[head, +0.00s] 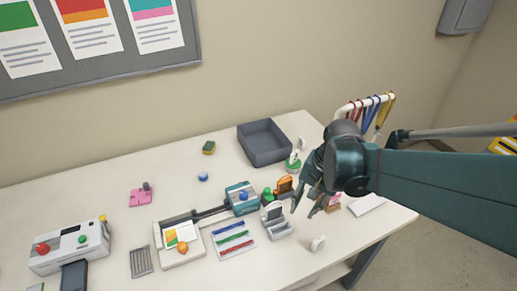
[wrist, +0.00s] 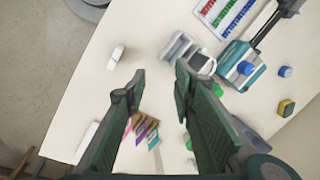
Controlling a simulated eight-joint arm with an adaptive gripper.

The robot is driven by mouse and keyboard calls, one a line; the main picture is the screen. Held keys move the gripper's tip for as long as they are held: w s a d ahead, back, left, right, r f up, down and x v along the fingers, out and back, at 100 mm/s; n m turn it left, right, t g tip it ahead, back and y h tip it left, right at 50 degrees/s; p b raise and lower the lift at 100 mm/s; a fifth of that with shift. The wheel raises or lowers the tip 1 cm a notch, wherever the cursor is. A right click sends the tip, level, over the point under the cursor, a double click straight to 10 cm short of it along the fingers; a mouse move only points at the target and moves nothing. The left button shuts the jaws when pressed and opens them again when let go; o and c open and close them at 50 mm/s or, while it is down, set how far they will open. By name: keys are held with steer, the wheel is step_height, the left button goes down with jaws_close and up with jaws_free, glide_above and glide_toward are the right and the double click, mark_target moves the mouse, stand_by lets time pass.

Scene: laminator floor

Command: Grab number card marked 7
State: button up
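No figure 7 can be read in either view. Several small coloured cards (wrist: 147,132), pink, purple and green, stand at a brown holder in the wrist view, between my gripper's fingers in the picture. In the head view, a pink and brown piece of this group (head: 335,202) shows just right of the fingers, partly hidden. My gripper (head: 306,206) is open and empty over the table's right part. Its two dark green fingers (wrist: 158,75) are wide apart in the wrist view. I cannot tell the height between fingers and cards.
A grey stand (head: 276,220) and a small white object (head: 317,243) are near the gripper. A blue-topped device (head: 240,199), a rack of coloured strips (head: 233,238) and a grey bin (head: 264,143) stand farther off. The table's front right edge is close.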

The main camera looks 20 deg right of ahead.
mark_target(320, 239)
steer(key=s+d+f+m+g+y, duration=0.1)
steer(key=s+d+f+m+y, duration=0.2)
steer(key=s+d+f+m, duration=0.2)
steer(key=shift+s+d+f+m+g, duration=0.4)
steer(key=shift+d+f+m, duration=0.2)
steer(key=shift+d+f, duration=0.35)
steer(key=shift+b+x, duration=0.5)
steer(key=shift+x, duration=0.8)
steer(key=shift+f, duration=0.1)
steer(key=shift+b+x, duration=0.7)
steer(key=shift+x, duration=1.85)
steer(key=shift+s, duration=0.1)
steer(key=shift+c, duration=0.4)
jaws_close()
